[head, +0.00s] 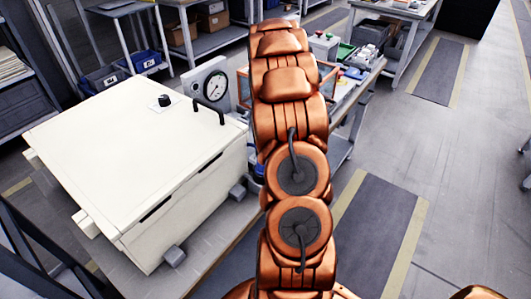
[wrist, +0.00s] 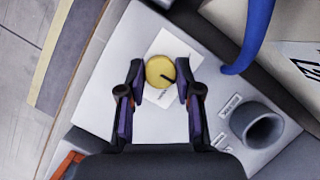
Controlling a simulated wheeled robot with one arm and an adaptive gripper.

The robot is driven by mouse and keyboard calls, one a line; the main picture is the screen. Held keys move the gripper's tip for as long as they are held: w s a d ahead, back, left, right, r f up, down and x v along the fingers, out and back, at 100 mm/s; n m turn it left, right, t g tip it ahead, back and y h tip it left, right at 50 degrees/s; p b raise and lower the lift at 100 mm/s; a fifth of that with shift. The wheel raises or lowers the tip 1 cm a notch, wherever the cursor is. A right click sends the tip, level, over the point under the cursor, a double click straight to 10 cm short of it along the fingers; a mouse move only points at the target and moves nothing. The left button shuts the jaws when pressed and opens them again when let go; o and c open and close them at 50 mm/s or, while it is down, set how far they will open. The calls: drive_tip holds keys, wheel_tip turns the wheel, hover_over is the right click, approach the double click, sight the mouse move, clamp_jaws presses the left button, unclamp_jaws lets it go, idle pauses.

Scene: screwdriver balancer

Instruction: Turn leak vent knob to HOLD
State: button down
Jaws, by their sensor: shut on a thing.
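The yellow round knob (wrist: 158,68) shows in the wrist view, with a dark pointer line towards its lower right. It sits over a white label card (wrist: 172,45) on a pale panel (wrist: 110,75); the card's lettering is too small to read. My gripper (wrist: 160,78) has one dark finger on each side of the knob and is shut on it, though slight gaps seem to show from this angle. Which marking the pointer meets cannot be told. In the head view my arm hides the knob and the gripper.
In the wrist view, a grey cup-like cylinder (wrist: 262,126) and a blue hose (wrist: 252,35) stand right of my gripper. In the head view, a large white box (head: 115,150) with a black handle and a round gauge (head: 214,87) are left of my arm.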

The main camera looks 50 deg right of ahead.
drive_tip(key=n+b, duration=0.1)
drive_tip(key=n, duration=0.1)
drive_tip(key=n+g+h+b, duration=0.1)
drive_tip(key=n, duration=0.1)
drive_tip(key=shift+w+a+f+n, duration=0.15)
drive_tip(key=shift+n, duration=0.15)
drive_tip(key=shift+n+g+h+b, duration=0.4)
drive_tip(key=shift+n+h, duration=0.4)
drive_tip(key=shift+n, duration=1.1)
drive_tip(key=c, duration=0.8)
unclamp_jaws()
drive_tip(key=shift+r, duration=0.25)
drive_tip(key=shift+v, duration=3.65)
drive_tip(key=shift+a, duration=0.1)
